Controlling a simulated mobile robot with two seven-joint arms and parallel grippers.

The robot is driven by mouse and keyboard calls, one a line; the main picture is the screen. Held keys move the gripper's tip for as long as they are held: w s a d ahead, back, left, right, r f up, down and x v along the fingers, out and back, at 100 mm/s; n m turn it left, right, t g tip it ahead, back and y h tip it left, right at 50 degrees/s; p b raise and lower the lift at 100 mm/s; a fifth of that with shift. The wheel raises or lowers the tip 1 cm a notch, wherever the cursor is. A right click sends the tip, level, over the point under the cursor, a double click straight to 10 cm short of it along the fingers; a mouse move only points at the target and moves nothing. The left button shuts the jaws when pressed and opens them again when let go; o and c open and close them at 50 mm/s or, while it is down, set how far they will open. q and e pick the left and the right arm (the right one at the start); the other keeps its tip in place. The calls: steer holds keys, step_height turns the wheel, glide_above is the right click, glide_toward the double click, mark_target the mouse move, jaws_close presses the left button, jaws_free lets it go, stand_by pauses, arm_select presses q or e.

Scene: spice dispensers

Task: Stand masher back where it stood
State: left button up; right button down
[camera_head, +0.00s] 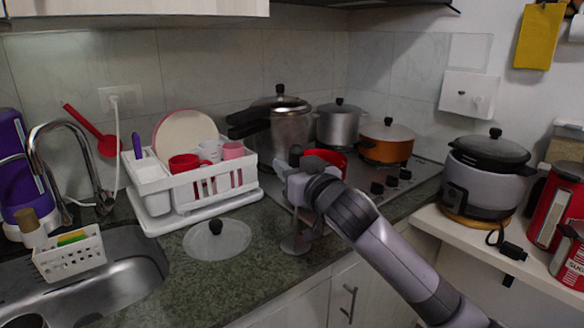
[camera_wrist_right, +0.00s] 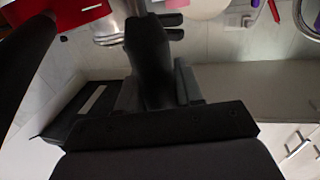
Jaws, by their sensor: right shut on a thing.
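The masher (camera_head: 295,243) has a dark handle and a grey metal foot. It is upright in the head view, at the front part of the counter left of the hob. My right gripper (camera_head: 288,177) is shut on its handle, whose dark top shows just above the fingers. In the right wrist view the dark handle (camera_wrist_right: 151,62) runs between the two fingers (camera_wrist_right: 157,92). I cannot tell whether the foot touches the counter. My arm hides part of the area to its right. My left gripper is not in view.
A glass lid (camera_head: 217,240) lies left of the masher, and a white dish rack (camera_head: 207,185) stands behind it. A red pot (camera_head: 333,158), a pressure cooker (camera_head: 291,130) and an orange pot (camera_head: 386,148) are on the hob. The sink (camera_head: 125,275) is at the left.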

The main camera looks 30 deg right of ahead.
steer(key=shift+f, duration=0.15)
steer(key=c, duration=0.7)
jaws_free()
steer(key=shift+c, duration=0.2)
steer(key=shift+s, duration=0.1)
steer(key=s+a+b, duration=0.1)
steer(key=s, duration=1)
steer(key=shift+s+a, duration=0.2)
steer(key=shift+s, duration=0.15)
